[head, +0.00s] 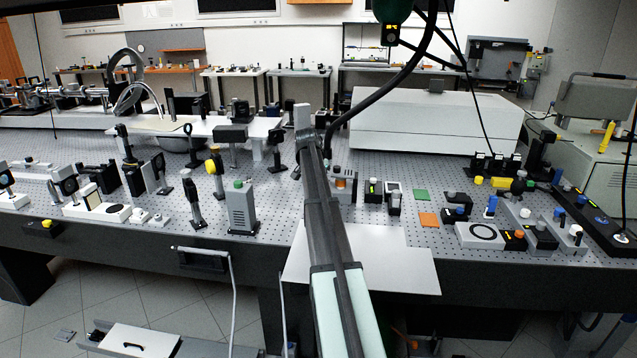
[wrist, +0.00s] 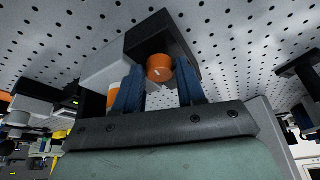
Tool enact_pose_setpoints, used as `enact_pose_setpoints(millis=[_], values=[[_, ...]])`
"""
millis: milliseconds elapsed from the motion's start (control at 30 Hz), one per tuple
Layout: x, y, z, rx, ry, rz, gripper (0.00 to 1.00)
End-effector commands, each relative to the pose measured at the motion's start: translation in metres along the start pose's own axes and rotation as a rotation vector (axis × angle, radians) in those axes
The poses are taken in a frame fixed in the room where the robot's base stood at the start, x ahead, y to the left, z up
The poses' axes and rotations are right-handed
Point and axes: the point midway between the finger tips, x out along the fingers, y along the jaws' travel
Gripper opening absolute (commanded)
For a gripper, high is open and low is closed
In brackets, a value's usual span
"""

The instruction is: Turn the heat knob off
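In the wrist view an orange round knob (wrist: 160,68) with a short pale mark on its face sits on the end of a black block (wrist: 178,38), which joins a light grey body (wrist: 108,66). My gripper (wrist: 160,88) has its two dark blue fingers apart, one toward each side of the knob. I cannot tell whether either finger touches it. In the head view my arm hides the gripper and its fingertips.
A perforated optics table (head: 380,228) carries many mounts and small devices. A grey box with a green top (head: 241,208) stands left of my arm. Green (head: 421,195) and orange (head: 429,219) squares lie to the right. A large white enclosure (head: 435,122) stands behind.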

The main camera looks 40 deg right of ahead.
Motion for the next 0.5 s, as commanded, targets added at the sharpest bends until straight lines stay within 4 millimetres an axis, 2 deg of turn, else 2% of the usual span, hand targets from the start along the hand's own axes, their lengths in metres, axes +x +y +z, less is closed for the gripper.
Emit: enact_pose_setpoints(millis=[33, 367, 500], values=[[-0.0001, 0.0, 0.0, 0.0, 0.0, 0.0, 0.34], [-0.0002, 0.0, 0.0001, 0.0, 0.0, 0.0, 0.02], [-0.0002, 0.0006, 0.0002, -0.016, 0.0, -0.007, 0.0]])
